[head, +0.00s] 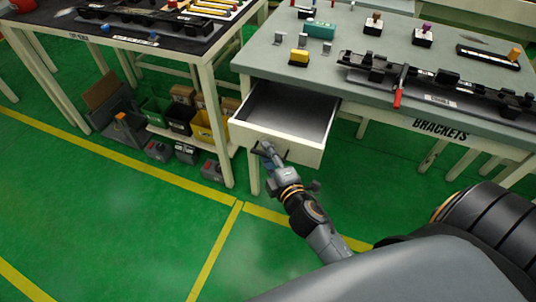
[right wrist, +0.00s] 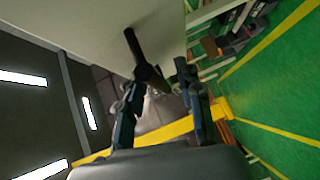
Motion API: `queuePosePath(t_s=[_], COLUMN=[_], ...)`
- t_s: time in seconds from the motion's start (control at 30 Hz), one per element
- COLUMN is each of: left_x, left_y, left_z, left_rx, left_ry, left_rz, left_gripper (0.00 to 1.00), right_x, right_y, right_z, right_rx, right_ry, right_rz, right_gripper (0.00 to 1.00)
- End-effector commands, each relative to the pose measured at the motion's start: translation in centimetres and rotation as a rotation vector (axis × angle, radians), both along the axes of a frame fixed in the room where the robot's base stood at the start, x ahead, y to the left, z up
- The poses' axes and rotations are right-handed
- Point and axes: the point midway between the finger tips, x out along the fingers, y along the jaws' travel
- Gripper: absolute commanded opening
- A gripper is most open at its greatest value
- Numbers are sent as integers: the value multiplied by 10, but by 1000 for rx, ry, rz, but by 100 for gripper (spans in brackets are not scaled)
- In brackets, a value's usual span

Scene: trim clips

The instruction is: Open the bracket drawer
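The bracket drawer (head: 277,141) is a pale box under the grey-topped table with BRACKETS on its front edge. It stands pulled out, and its dark inside shows empty. In the right wrist view, the dark drawer handle (right wrist: 143,60) lies by the fingertips of my right gripper (right wrist: 160,80). The fingers are apart with a gap between them, the handle nearer the left finger. Whether they touch it is unclear. My left gripper is not in view.
The bracket table (head: 345,45) carries black trim strips, a red-handled clamp (head: 399,88) and small coloured parts. The green floor in front is clear.

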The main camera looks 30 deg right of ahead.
Motion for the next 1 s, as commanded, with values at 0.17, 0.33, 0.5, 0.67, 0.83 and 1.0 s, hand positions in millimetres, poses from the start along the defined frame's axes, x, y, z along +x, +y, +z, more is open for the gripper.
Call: queuePosePath(t_s=[0.17,0.33,0.5,0.67,0.83,1.0], left_x=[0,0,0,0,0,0], left_y=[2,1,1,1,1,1], left_z=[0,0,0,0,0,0], left_rx=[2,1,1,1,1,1], left_ry=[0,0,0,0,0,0], left_rz=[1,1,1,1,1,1], left_gripper=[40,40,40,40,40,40], right_x=[-8,-37,-73,-100,-116,-119], right_y=[1,2,5,6,8,8], right_z=[0,3,9,13,15,17], right_rx=[1,3,3,1,1,0], right_ry=[1,4,4,3,2,-1], right_rz=[0,-2,-4,-4,-1,0], right_gripper=[36,36,36,36,36,36])
